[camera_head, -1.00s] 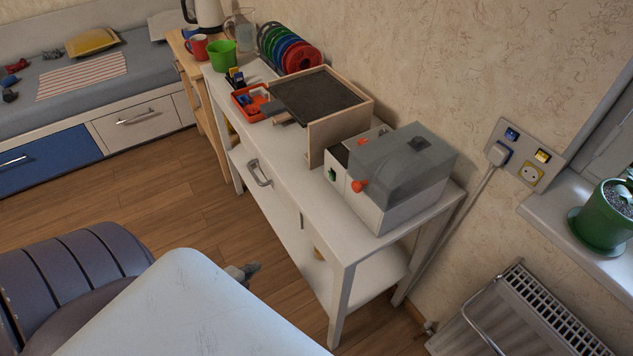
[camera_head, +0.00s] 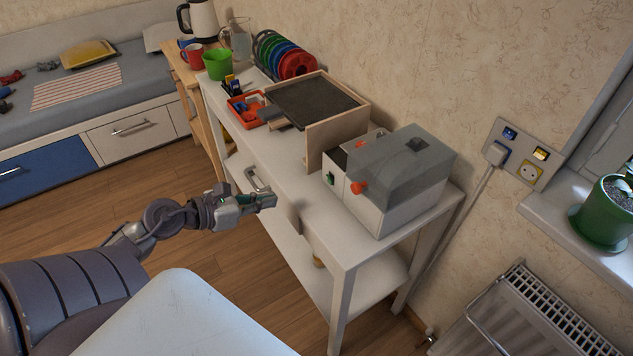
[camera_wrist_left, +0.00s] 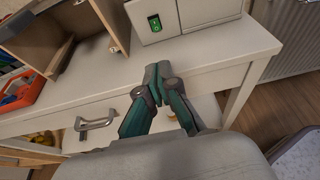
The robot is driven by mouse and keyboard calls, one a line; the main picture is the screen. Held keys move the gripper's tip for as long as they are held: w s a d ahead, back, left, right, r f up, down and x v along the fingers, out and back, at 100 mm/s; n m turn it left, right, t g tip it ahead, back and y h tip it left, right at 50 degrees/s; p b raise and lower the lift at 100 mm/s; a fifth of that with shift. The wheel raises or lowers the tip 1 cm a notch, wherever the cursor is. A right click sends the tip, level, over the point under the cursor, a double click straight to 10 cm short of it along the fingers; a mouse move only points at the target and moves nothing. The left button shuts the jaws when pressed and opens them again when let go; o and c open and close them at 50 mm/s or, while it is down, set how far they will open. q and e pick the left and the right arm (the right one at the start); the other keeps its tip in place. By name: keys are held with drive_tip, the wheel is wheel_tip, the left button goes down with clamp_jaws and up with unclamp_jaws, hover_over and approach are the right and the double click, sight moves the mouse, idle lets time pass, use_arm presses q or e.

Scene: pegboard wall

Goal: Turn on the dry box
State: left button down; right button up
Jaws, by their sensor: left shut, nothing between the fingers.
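The dry box appears to be the white box with a smoky clear lid (camera_head: 402,170) and orange knobs, on the near end of the white workbench. A green switch (camera_head: 331,178) is on its front panel, at the left. In the left wrist view the switch (camera_wrist_left: 155,23) shows as a lit-looking green rocker in a black frame. My left gripper (camera_head: 270,200) is shut and empty, in front of the workbench, left of the switch and apart from it. In the left wrist view its closed fingertips (camera_wrist_left: 158,68) point toward the box, below the switch. My right gripper is not in view.
The white workbench (camera_head: 285,170) has a drawer handle (camera_head: 257,180) near my left gripper. A wooden open box (camera_head: 335,135) stands left of the dry box. A red tray (camera_head: 245,112), a green mug (camera_head: 217,64) and coloured spools (camera_head: 297,66) are farther back. A radiator (camera_head: 530,320) is at right.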

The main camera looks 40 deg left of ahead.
use_arm(q)
drive_tip(key=p, duration=0.1)
approach(329, 178)
drive_tip(key=f, duration=0.1)
drive_tip(key=w+f, duration=0.1)
drive_tip(key=f, duration=0.1)
drive_tip(key=w+f, duration=0.1)
drive_tip(key=shift+d+f, duration=0.1)
drive_tip(key=shift+f, duration=0.3)
drive_tip(key=shift+w+d+r+p, duration=0.2)
drive_tip(key=shift+w+d+p, duration=0.15)
drive_tip(key=shift+w, duration=0.35)
drive_tip(key=shift+w+d+r+p, duration=0.15)
drive_tip(key=shift+w+d+p, duration=0.15)
drive_tip(key=shift+w, duration=0.4)
drive_tip(key=shift+w+d+r+p, duration=0.25)
drive_tip(key=shift+w+p, duration=0.1)
drive_tip(key=shift+w, duration=0.3)
drive_tip(key=r+p, duration=0.1)
drive_tip(key=p, duration=0.2)
drive_tip(key=shift+w, duration=0.2)
drive_tip(key=shift+f+g, duration=0.25)
drive_tip(key=shift+g, duration=0.05)
drive_tip(key=shift+f, duration=0.15)
drive_tip(key=shift+r+p, duration=0.9)
drive_tip(key=shift+p, duration=0.05)
